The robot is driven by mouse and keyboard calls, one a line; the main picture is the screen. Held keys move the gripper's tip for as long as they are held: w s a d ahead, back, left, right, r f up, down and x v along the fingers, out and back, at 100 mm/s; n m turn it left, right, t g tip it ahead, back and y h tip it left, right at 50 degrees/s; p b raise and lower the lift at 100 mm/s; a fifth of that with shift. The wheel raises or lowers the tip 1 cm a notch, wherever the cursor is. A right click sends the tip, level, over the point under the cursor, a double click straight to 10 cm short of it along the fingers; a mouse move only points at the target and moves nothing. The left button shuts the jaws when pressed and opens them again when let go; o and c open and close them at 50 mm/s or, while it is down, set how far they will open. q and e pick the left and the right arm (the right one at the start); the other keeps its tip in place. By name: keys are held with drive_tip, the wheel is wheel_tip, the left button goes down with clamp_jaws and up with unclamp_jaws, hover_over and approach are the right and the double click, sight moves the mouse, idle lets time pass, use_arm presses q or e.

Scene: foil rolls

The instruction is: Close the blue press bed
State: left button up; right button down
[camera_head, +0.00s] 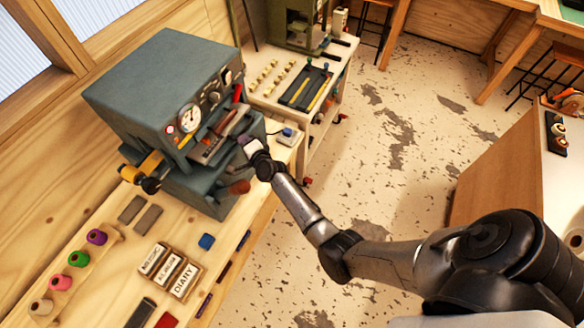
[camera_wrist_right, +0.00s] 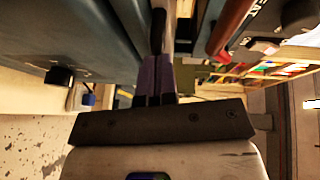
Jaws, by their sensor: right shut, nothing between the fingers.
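The blue-grey press (camera_head: 150,85) stands on the wooden bench by the wall, with a round gauge and knobs on its front. Its bed (camera_head: 207,150) shows in the opening below the gauge, sticking out at the front, with dark red parts above it. How far out it is, I cannot tell exactly. My right gripper (camera_head: 244,141) is at the right front of the press, close beside the bed. Its fingers (camera_wrist_right: 154,80) are shut and empty between blue-grey surfaces in the wrist view. Whether they touch the bed is hidden. My left gripper is out of view.
A red-brown handle (camera_head: 239,187) sticks out below my gripper. A second table with a black tray (camera_head: 305,88) stands behind.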

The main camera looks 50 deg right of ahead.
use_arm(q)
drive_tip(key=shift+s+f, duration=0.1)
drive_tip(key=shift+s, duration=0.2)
use_arm(e)
drive_tip(key=shift+f, duration=0.2)
drive_tip(key=shift+f, duration=0.1)
drive_tip(key=shift+s, duration=0.1)
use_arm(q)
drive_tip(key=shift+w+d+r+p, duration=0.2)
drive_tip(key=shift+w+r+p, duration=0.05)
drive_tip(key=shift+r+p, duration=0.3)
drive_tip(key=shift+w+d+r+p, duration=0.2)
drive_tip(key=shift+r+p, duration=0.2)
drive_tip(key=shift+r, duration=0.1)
use_arm(e)
drive_tip(key=d+r+v, duration=0.1)
drive_tip(key=d+v, duration=0.2)
drive_tip(key=v, duration=0.9)
drive_tip(key=shift+s+a, duration=0.25)
drive_tip(key=shift+s, duration=0.35)
drive_tip(key=shift+r, duration=0.1)
